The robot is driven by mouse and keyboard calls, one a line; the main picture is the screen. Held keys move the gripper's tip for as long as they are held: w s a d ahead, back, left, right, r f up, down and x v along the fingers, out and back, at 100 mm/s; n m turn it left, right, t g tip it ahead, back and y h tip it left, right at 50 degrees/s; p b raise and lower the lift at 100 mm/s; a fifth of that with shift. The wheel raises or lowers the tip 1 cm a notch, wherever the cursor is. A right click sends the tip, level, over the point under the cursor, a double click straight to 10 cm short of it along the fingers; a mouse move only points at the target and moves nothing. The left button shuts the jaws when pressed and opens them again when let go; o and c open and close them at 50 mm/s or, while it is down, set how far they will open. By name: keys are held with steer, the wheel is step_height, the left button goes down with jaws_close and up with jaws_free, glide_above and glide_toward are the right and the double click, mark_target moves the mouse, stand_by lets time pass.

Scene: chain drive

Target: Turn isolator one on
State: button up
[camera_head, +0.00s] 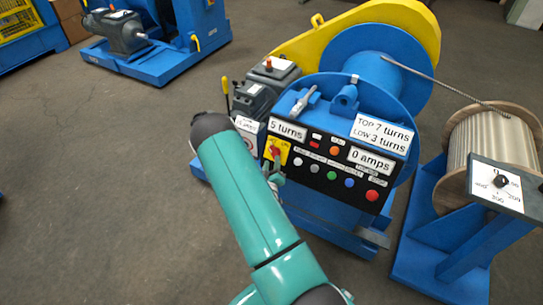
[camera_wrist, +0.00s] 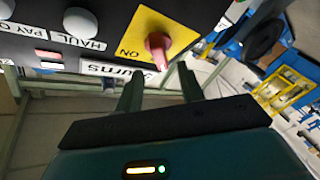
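A red rotary knob (camera_wrist: 158,48) sits on a yellow plate (camera_wrist: 142,30) marked "ON" in the wrist view. In the head view, the yellow plate (camera_head: 284,146) is at the left end of the black control panel. I cannot read a number on it. My gripper (camera_wrist: 159,72) is open, its two fingers apart, with the knob centred just beyond the fingertips. The knob's narrow end points toward the gap; I cannot tell whether the fingers touch it. In the head view, my gripper (camera_head: 275,174) is just in front of the panel's left end, partly hidden by my arm.
The black panel (camera_head: 322,178) has several coloured buttons and labels reading "5 turns" and "0 amps". It is on a blue winch (camera_head: 376,68) with a yellow guard (camera_head: 310,42). A rope drum (camera_head: 490,148) on a blue stand is at the right. Floor at the left is clear.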

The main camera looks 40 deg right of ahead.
mark_target(272, 154)
steer(key=x, duration=0.4)
steer(key=shift+w+d, duration=0.25)
steer(key=shift+w, duration=0.1)
jaws_close()
